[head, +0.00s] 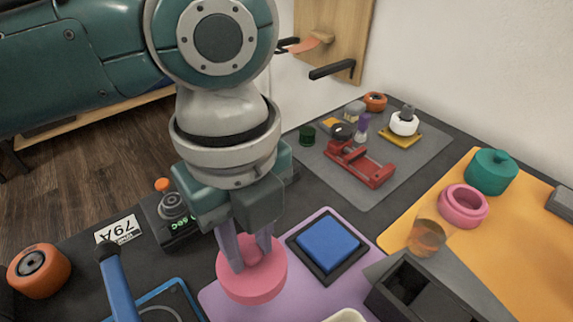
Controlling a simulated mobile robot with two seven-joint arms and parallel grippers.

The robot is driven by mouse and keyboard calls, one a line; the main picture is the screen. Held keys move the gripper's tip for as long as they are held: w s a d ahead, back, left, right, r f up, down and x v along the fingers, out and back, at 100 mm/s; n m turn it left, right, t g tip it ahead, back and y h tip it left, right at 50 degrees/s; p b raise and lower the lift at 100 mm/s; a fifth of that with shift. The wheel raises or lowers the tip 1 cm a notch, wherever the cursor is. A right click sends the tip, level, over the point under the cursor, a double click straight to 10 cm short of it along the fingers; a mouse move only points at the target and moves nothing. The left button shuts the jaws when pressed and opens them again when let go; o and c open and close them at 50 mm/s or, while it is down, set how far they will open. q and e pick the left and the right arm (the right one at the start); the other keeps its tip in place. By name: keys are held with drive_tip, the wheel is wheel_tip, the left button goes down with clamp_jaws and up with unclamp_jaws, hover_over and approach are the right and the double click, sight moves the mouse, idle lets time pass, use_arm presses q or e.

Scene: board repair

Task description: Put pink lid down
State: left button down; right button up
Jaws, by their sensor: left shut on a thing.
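The pink lid (243,286) is a round disc with a small knob on top. It is in the lower middle of the head view, over the purple mat (328,296). My left gripper (249,256) points down and is shut on the lid's knob. Whether the lid touches the mat or hangs just above it I cannot tell. An open pink round pot (463,206) stands on the orange mat (528,262) at the right. My right gripper is not in view.
A blue square pad in a dark frame (329,248) lies right of the lid. A black box (418,291), an amber-filled glass (427,236) and a lidded teal pot (491,172) are further right. A red vise (360,166) stands on the grey mat. A blue-handled tool (119,284) is at left.

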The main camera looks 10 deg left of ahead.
sight(254, 275)
use_arm(q)
wheel_tip(254, 275, down, 7)
drive_tip(key=shift+r+b, duration=0.1)
drive_tip(key=shift+b, duration=0.7)
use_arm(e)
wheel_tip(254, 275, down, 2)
use_arm(q)
drive_tip(key=shift+f, duration=0.2)
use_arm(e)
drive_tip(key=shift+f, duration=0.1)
use_arm(q)
drive_tip(key=c, duration=0.6)
unclamp_jaws()
drive_tip(key=shift+r, duration=0.1)
drive_tip(key=shift+c, duration=0.2)
wheel_tip(254, 275, up, 12)
drive_tip(key=p, duration=0.3)
drive_tip(key=shift+r, duration=0.15)
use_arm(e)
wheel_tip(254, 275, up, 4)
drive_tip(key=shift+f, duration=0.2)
